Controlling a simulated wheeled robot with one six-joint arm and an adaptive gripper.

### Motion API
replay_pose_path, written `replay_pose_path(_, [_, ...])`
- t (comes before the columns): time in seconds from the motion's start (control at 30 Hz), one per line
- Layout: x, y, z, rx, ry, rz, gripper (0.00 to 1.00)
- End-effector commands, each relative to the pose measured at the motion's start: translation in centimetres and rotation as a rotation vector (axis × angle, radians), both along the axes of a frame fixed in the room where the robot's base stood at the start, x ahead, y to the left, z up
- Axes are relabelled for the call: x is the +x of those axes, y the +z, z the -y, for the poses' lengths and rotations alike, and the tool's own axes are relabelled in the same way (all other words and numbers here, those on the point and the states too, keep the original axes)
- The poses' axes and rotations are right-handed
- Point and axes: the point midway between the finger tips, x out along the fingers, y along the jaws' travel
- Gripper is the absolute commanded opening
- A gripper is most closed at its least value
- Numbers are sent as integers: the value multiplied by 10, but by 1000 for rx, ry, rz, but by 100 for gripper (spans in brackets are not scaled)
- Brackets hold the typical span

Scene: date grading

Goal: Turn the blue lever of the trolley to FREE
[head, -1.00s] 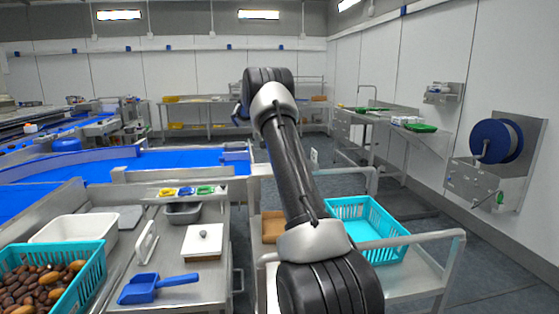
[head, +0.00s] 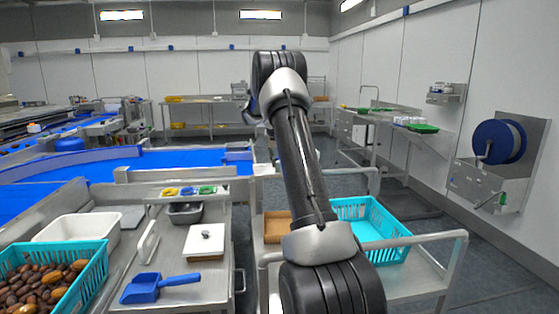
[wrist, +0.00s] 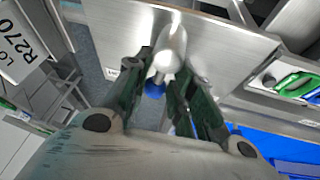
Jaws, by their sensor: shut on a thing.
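My gripper (wrist: 166,78) shows in the wrist view with its dark green fingers closed around a small fitting on a metal face. Between the fingers are a rounded silver piece and a bit of blue, which I take for the blue lever (wrist: 155,88). Most of the lever is hidden by the fingers, and I cannot tell which way it points. A small white label (wrist: 112,73) beside it is only partly readable. In the head view the trolley (head: 430,239) is a metal frame at centre right; my arm hides the gripper and lever there.
A turquoise crate (head: 398,250) and a brown box (head: 277,228) are on the trolley. A metal bench (head: 205,275) with a blue scoop (head: 143,288) and a white board (head: 204,240) stands to the left. Floor shows at the right, before a wall hose reel (head: 497,142).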

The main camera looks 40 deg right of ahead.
Motion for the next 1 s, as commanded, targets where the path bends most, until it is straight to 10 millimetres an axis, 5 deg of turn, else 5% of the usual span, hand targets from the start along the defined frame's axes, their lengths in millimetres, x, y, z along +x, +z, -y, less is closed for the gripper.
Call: replay_pose_path(1.0, [3,1,-17,-1,887,2,0])
